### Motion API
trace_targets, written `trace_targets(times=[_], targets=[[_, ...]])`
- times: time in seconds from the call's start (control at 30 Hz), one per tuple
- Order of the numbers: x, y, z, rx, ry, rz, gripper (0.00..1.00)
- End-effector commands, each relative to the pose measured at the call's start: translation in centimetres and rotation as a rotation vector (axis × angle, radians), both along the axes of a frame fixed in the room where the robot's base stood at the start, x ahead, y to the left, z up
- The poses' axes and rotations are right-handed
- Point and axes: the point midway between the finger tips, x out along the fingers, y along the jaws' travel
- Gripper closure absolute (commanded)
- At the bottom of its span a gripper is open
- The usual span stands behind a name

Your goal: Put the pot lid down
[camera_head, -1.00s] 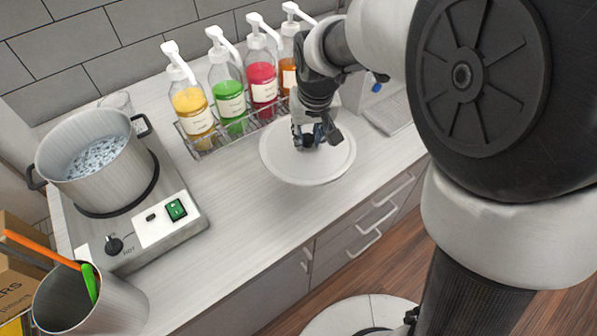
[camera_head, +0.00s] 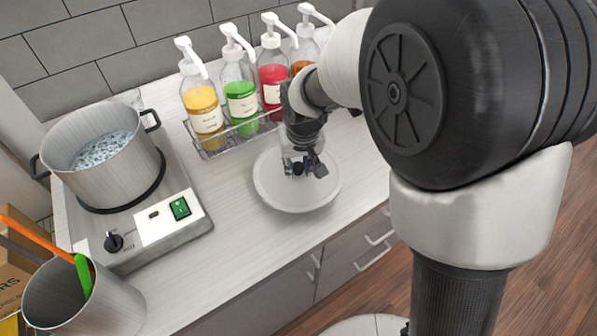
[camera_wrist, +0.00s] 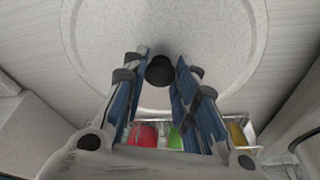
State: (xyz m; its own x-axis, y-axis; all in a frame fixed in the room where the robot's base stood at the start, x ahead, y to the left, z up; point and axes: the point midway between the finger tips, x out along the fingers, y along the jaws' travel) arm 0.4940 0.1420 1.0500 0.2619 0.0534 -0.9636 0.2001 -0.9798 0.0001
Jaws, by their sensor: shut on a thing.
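The round, pale pot lid (camera_head: 280,200) is level over the white counter, in front of the bottle rack. Whether it touches the counter or hangs just above it, I cannot tell. In the wrist view the lid (camera_wrist: 215,50) fills the upper middle, with its dark knob (camera_wrist: 160,70) between the fingers. My gripper (camera_head: 303,168) points down over the lid's middle and is shut on the knob; it also shows in the wrist view (camera_wrist: 160,75). The metal pot (camera_head: 110,165) stands uncovered on the hot plate at the left, with bubbly liquid inside.
The hot plate (camera_head: 135,240) is left of the lid. A wire rack (camera_head: 215,148) with several pump bottles stands behind the lid. A metal container (camera_head: 110,305) with utensils is at the front left. Bare counter (camera_head: 235,235) lies between the hot plate and the lid, up to the front edge.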

Motion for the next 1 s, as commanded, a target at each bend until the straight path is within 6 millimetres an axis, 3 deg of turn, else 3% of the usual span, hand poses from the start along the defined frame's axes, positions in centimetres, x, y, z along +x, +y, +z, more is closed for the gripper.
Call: trace_targets(times=[0.17,0.37,0.77,0.8,1.0], targets=[[0.0,0.0,-1.4,0.000,0.002,0.000,1.00],[0.0,0.0,-4.4,0.000,0.002,0.000,1.00],[0.0,0.0,-4.9,0.000,-0.001,0.000,1.00],[0.0,0.0,-4.8,0.000,0.000,0.000,0.71],[0.0,0.0,-4.8,0.000,0.000,0.000,0.57]])
